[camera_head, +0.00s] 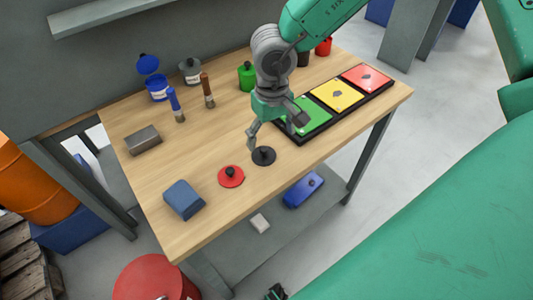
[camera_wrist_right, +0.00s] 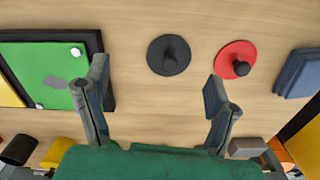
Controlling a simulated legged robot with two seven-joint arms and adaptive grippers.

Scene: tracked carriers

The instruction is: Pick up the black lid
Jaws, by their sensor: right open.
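The black lid (camera_head: 264,156) is a round disc with an upright knob, lying flat on the wooden table. It also shows in the right wrist view (camera_wrist_right: 169,55), ahead of the fingertips and between their lines. My right gripper (camera_head: 276,130) is above the table, close to the lid; in the right wrist view its fingers (camera_wrist_right: 157,88) are spread wide with nothing between them. The lid is apart from both fingers. My left gripper cannot be made out in the head view.
A red lid (camera_head: 231,177) lies beside the black lid, with a blue block (camera_head: 183,199) farther left. A black tray with green (camera_head: 308,117), yellow (camera_head: 337,95) and red panels (camera_head: 366,79) is to the right. Pots, brushes and a grey block (camera_head: 143,140) stand behind.

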